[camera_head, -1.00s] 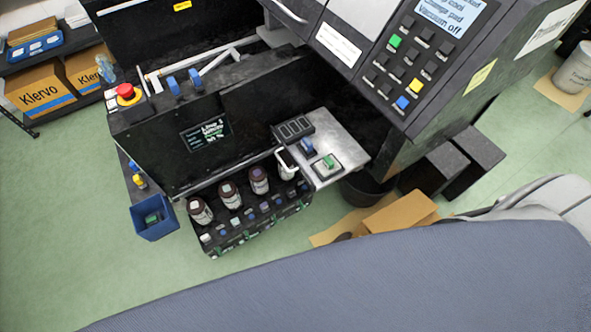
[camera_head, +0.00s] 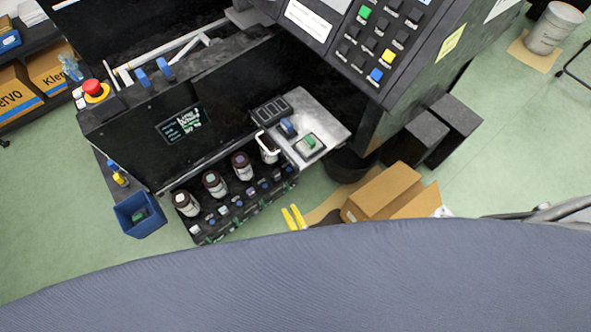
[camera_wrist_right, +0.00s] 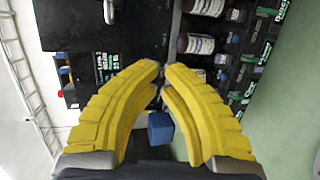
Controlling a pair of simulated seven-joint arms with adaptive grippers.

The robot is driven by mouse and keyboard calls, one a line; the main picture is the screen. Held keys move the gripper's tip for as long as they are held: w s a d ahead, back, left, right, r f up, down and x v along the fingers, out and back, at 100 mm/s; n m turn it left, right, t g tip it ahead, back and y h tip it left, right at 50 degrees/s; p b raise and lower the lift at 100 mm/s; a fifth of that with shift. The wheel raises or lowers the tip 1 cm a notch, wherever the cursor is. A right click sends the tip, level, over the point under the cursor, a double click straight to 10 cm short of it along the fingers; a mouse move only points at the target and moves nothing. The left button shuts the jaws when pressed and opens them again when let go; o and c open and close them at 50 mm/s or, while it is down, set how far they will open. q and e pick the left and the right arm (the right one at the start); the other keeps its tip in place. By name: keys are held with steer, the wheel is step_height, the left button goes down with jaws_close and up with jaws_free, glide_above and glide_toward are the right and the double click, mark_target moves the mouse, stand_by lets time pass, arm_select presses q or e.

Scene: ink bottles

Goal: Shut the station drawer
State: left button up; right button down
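The station drawer (camera_head: 248,208) is pulled out below the dark station panel (camera_head: 165,135) in the head view. A row of dark-capped ink bottles (camera_head: 214,184) stands in it, with small coloured pieces along its outer side. My right gripper (camera_head: 293,217) has yellow fingers. It shows just to the right of the drawer's outer edge, apart from it in the picture. My left gripper is out of view.
A blue bin (camera_head: 140,215) hangs left of the drawer. A metal shelf (camera_head: 318,128) with a green and a blue switch juts out at its right. Cardboard boxes (camera_head: 383,192) lie on the floor further right. A large blue-grey surface fills the bottom.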

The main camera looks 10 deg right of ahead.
step_height(320, 180, up, 7)
steer(key=t, duration=0.3)
steer(key=d+x, duration=0.2)
steer(key=x, duration=0.9)
steer(key=shift+w+d+f+m, duration=0.35)
steer(key=shift+w+d+m, duration=0.05)
steer(key=shift+w+d, duration=0.3)
